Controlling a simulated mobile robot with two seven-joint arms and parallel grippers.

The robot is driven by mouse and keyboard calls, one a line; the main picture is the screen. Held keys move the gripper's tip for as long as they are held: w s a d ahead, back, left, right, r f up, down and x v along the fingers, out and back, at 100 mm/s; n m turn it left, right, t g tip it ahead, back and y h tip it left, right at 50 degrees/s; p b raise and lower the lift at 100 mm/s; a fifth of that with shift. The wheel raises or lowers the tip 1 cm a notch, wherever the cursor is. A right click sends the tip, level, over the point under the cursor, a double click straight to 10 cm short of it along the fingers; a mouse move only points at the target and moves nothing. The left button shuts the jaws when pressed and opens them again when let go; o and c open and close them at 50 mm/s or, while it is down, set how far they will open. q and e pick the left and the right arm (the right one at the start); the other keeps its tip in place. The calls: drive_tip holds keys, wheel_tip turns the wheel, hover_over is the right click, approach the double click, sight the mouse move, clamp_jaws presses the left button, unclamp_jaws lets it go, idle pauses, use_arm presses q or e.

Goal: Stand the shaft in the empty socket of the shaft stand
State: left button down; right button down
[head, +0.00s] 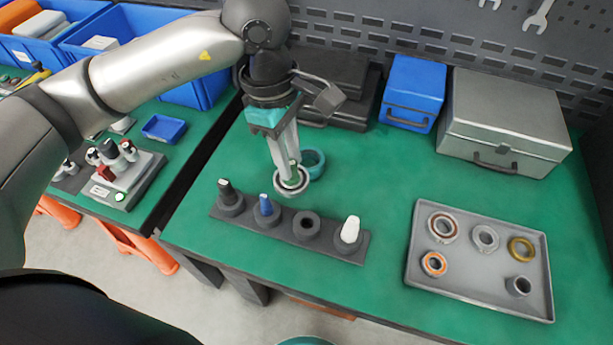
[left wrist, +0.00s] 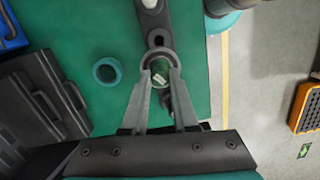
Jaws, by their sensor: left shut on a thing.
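The dark shaft stand (head: 284,228) lies in front of the gripper in the head view. It holds a black shaft (head: 226,190), a blue shaft (head: 265,205) and a white shaft (head: 350,229). The empty socket (head: 306,223) is between blue and white. My right gripper is out of view.
A teal ring (head: 313,163) lies just behind the held shaft. A grey tray (head: 480,280) with several rings is at the right. A blue case (head: 413,90), a silver case (head: 510,115) and dark cases (head: 335,80) stand at the back. The green table is clear between stand and tray.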

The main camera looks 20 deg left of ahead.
sight(307, 183)
use_arm(q)
drive_tip(key=n, duration=0.2)
drive_tip(key=d+f+n, duration=0.1)
drive_tip(key=n, duration=0.1)
drive_tip(key=shift+f+t, duration=0.2)
drive_tip(key=shift+t, duration=0.1)
drive_tip(key=n, duration=0.1)
drive_tip(key=f+n, duration=0.1)
drive_tip(key=n, duration=0.1)
drive_tip(key=n+p, duration=0.1)
drive_tip(key=shift+d+f+n, duration=0.15)
drive_tip(key=shift+d+n, duration=0.15)
drive_tip(key=n, duration=0.2)
drive_tip(key=f+n, duration=0.1)
drive_tip(key=n, duration=0.1)
drive_tip(key=shift+s+d+f+t+y, duration=0.1)
drive_tip(key=shift+s+d+t+y, duration=0.05)
drive_tip(key=shift+d+t+y, duration=0.2)
drive_tip(key=n, duration=0.1)
drive_tip(key=f+n, duration=0.1)
drive_tip(key=n, duration=0.1)
drive_tip(key=shift+s+d+n+p, duration=0.1)
drive_tip(key=shift+d+n+p, duration=0.2)
drive_tip(key=shift+d+p, duration=0.1)
drive_tip(key=shift+f+b, duration=1.1)
drive_tip(key=shift+f, duration=0.7)
drive_tip(key=shift+f+b, duration=1.75)
drive_tip(key=shift+b, duration=0.05)
drive_tip(key=shift+f+b, duration=0.25)
drive_tip(key=shift+b, duration=0.2)
